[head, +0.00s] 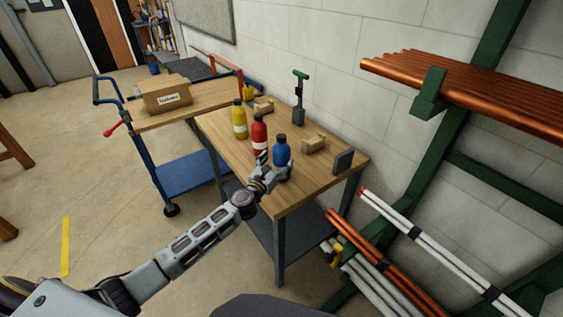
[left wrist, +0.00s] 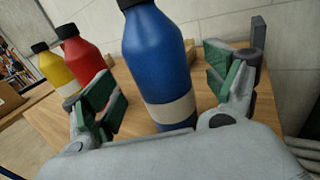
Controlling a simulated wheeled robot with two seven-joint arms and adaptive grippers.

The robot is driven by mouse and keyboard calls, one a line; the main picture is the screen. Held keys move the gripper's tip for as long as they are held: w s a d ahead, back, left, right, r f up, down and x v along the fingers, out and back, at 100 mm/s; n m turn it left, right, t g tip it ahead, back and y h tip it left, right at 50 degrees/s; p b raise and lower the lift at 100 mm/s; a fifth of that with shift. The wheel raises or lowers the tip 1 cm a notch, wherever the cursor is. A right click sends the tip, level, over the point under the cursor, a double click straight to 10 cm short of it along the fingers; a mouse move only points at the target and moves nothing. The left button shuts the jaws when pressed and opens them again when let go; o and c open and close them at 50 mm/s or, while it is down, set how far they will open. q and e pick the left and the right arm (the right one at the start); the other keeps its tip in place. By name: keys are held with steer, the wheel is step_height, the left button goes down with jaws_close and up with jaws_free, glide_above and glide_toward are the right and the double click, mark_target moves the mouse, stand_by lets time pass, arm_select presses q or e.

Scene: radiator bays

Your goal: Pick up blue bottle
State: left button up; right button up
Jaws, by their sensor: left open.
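The blue bottle (head: 281,152) stands upright on the wooden table (head: 294,190), with a dark cap and a pale band low on its body. My left gripper (head: 268,171) is at the bottle, on its near side. In the left wrist view the blue bottle (left wrist: 155,60) stands between the two green-padded fingers of my left gripper (left wrist: 165,90). The fingers are spread, with a gap visible on both sides of the bottle. The foot of the bottle is hidden behind the gripper body. My right gripper is not in view.
A red bottle (head: 259,134) and a yellow bottle (head: 239,120) stand to the left of the blue one. Small cardboard-coloured blocks (head: 313,144) and a dark box (head: 343,161) lie to its right. A pipe rack (head: 440,100) stands at the right.

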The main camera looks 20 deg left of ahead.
mark_target(278, 160)
arm_select(q)
steer(key=shift+w+d, duration=0.2)
steer(key=shift+w, duration=1.75)
steer(key=shift+d, duration=0.1)
steer(key=shift+r, duration=0.15)
steer(key=c, duration=1.5)
steer(key=shift+r, duration=0.1)
